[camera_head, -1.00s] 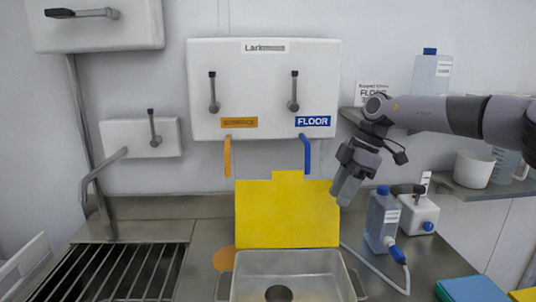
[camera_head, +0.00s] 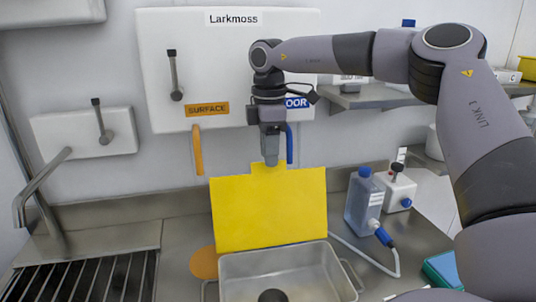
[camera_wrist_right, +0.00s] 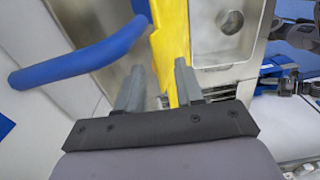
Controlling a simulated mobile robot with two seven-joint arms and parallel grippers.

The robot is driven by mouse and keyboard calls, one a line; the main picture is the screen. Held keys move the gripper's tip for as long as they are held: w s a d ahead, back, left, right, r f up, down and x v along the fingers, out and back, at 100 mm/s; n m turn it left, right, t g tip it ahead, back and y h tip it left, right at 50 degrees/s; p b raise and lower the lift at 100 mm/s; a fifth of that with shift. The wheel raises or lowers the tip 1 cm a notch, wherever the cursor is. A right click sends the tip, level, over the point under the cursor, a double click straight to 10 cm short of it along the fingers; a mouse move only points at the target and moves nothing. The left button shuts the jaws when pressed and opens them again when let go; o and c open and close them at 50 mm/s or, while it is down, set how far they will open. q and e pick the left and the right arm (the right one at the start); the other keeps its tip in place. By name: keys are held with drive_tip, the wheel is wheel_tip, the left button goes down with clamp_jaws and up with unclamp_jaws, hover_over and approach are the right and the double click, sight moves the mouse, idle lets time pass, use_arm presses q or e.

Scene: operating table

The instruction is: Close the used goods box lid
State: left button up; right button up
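The yellow lid (camera_head: 268,212) stands upright at the back of the metal box (camera_head: 300,262), so the box is open. A small tab sticks up from the lid's top edge. My right gripper (camera_head: 270,160) points down at this tab, its fingertips at the tab's height. In the right wrist view the fingers of my right gripper (camera_wrist_right: 157,85) are apart. The yellow lid (camera_wrist_right: 170,45) shows edge-on between them, nearer the right finger, with a gap to the left one. Whether a finger touches it I cannot tell. My left gripper is not in view.
A blue handle (camera_wrist_right: 85,52) passes close to the fingers. An orange handle (camera_head: 197,150) hangs left of the lid. A blue-capped bottle (camera_head: 364,202) and a small white container (camera_head: 397,187) stand right of the box. A slotted drain (camera_head: 85,280) lies at left.

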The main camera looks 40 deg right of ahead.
drive_tip(key=shift+f, duration=0.9)
clamp_jaws()
drive_tip(key=shift+w+r, duration=0.1)
idle(0.7)
